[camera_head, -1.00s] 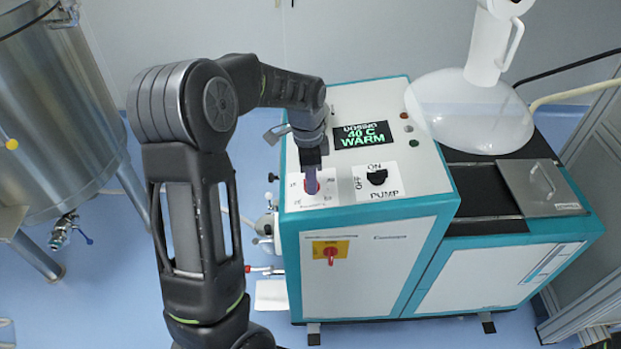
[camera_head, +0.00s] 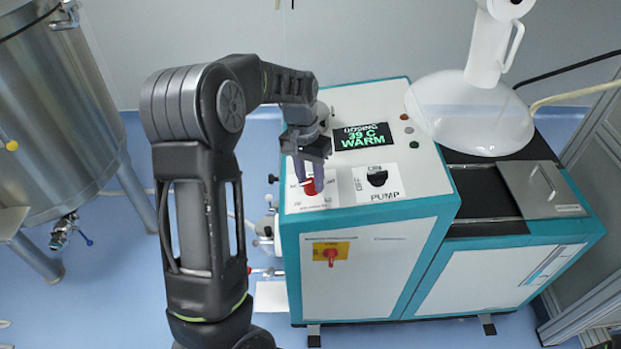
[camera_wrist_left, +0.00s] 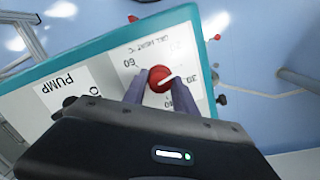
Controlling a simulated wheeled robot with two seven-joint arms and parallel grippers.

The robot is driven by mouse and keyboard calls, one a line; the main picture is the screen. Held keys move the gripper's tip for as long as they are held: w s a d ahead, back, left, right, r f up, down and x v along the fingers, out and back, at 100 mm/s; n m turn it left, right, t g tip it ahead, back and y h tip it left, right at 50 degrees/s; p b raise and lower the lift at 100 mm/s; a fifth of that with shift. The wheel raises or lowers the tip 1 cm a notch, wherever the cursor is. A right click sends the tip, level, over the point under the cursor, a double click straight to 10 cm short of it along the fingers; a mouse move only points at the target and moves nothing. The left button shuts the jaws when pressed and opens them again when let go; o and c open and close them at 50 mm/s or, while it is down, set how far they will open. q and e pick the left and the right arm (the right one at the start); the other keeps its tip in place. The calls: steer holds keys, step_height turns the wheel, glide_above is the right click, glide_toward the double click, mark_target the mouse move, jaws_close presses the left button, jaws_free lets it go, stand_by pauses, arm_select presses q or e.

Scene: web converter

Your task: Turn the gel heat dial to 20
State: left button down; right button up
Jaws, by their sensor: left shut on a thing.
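The gel heat dial (camera_head: 309,187) is a red round knob on a white scale plate, on the top of a teal and white machine. In the left wrist view the dial (camera_wrist_left: 160,78) shows a pale pointer line, and the plate around it reads "GEL HEAT °C" with 60 and 30 legible. My left gripper (camera_head: 308,177) reaches down from above with a finger on each side of the dial, shut on it; its fingers also show in the left wrist view (camera_wrist_left: 157,90). The display (camera_head: 362,136) reads "39 C WARM" in green. My right gripper is not in view.
A black pump switch (camera_head: 377,178) marked ON, OFF and PUMP sits just right of the dial. A red switch on a yellow plate (camera_head: 331,251) is on the front face. A white jug (camera_head: 492,45) stands at the back right. A steel tank (camera_head: 65,130) stands at left.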

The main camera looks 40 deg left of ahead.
arm_select(q)
steer(key=n, duration=0.6)
steer(key=shift+a+h, duration=0.1)
steer(key=shift+h, duration=0.2)
steer(key=shift+n, duration=0.3)
steer(key=c, duration=1)
jaws_free()
steer(key=shift+r, duration=0.1)
steer(key=r, duration=0.2)
steer(key=a+r, duration=0.1)
steer(key=r, duration=0.4)
steer(key=shift+a+r+b, duration=0.25)
steer(key=shift+b, duration=0.05)
